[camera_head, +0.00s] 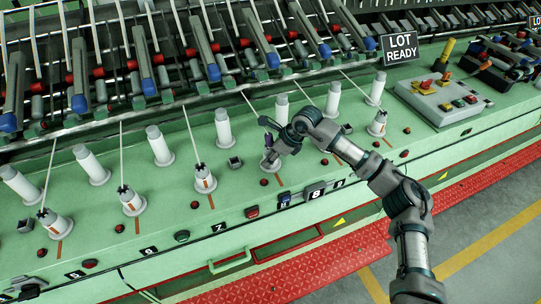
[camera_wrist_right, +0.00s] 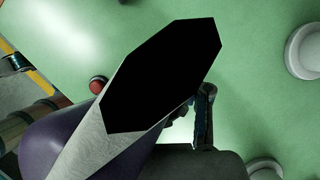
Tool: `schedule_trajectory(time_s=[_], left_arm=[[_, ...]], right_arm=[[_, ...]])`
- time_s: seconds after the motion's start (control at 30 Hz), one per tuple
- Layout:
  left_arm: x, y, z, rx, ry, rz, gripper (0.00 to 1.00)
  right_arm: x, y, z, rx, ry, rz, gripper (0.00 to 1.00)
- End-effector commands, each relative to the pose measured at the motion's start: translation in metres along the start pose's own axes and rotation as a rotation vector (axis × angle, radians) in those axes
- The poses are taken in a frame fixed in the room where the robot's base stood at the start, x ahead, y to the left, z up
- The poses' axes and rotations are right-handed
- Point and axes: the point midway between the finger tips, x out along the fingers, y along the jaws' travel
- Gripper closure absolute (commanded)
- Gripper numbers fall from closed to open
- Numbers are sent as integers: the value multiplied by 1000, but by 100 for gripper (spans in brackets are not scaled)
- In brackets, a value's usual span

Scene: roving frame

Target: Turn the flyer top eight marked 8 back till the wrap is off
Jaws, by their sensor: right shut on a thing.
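My right gripper (camera_head: 271,152) is shut on a flyer top in the front row of the green machine. The jaws and wrist cover most of that top, so any wrap on it is hidden. A pale roving strand (camera_head: 251,105) runs down from the machine to it. The plate marked 8 (camera_head: 316,194) is on the front edge, just right of and below the gripper. In the right wrist view, a large black shape and a purple rounded part fill the near field, and the held top cannot be made out. My left gripper is not in view.
Other flyer tops (camera_head: 203,179) and white bobbins (camera_head: 160,145) stand close on the left. Another flyer top (camera_head: 377,122) is to the right. Red buttons (camera_head: 195,205) dot the green deck. A control box (camera_head: 440,98) and a LOT READY sign (camera_head: 399,49) are at the right.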

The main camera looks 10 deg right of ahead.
Motion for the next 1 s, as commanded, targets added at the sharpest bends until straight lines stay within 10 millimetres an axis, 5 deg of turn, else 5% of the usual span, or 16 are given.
schedule_trajectory(time_s=[0.6,1.0], left_arm=[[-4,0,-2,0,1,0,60],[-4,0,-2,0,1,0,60]], right_arm=[[1,-1,-1,-503,4,291,87],[1,-1,-1,-523,3,299,87]])
